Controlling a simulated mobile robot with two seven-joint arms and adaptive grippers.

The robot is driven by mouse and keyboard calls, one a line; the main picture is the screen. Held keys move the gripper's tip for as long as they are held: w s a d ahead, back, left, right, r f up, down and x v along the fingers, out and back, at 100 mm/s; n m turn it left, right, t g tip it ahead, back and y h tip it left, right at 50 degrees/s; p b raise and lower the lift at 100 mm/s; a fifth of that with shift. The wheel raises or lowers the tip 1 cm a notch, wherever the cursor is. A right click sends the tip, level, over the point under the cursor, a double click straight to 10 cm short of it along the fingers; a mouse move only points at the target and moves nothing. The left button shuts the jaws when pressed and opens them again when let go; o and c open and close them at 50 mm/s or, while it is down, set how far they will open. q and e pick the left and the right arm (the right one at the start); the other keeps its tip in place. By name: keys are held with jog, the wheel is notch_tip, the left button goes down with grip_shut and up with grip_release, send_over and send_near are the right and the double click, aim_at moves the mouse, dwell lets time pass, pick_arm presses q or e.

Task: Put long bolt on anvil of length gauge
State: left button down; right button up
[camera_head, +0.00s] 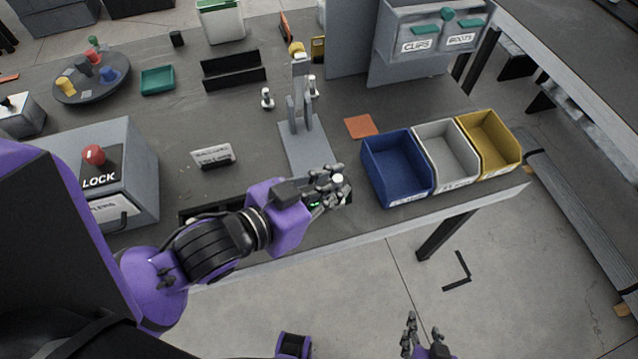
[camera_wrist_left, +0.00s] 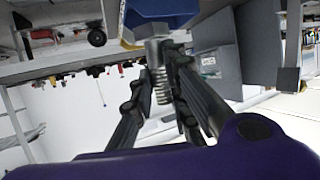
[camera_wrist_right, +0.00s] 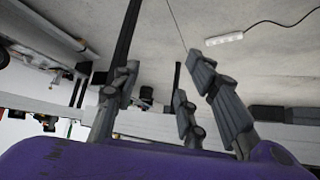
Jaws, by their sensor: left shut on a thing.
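My left gripper (camera_head: 328,190) is over the front edge of the bench, with its fingers closed around a metal bolt. In the left wrist view, the gripper (camera_wrist_left: 165,95) is shut on this long bolt (camera_wrist_left: 160,84), whose hex head and threaded shank show between the fingers. A grey upright stand on a flat base (camera_head: 305,150) appears to be the length gauge; it stands just behind the left gripper. Its anvil cannot be made out clearly. My right gripper (camera_head: 425,338) is low in front of the bench. The right wrist view shows it (camera_wrist_right: 165,90) open and empty.
Blue (camera_head: 397,170), grey (camera_head: 446,150) and yellow (camera_head: 487,138) bins stand right of the gripper. An orange square (camera_head: 360,126) lies behind the blue bin. Small upright pieces (camera_head: 267,98) flank the stand. A LOCK box (camera_head: 128,170) and a label (camera_head: 212,155) are left.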

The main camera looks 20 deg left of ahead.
aim_at(315, 167)
pick_arm(q)
jog(key=shift+d+r, duration=0.2)
jog(key=shift+r, duration=0.15)
jog(key=w+a+f, duration=0.2)
jog(key=w+f, duration=0.1)
jog(key=w+a+f, duration=0.2)
jog(key=w+f, duration=0.1)
jog(key=w, duration=0.1)
jog(key=w+a+f, duration=0.3)
jog(key=w, duration=0.1)
jog(key=shift+w+f+b, duration=0.2)
jog(key=shift+b, duration=0.1)
jog(key=shift+w+a+f, duration=0.1)
jog(key=shift+w+f, duration=0.05)
jog(key=shift+f, duration=1.75)
jog(key=c, duration=1.7)
grip_release()
jog(key=shift+r, duration=0.2)
jog(key=v, duration=1.2)
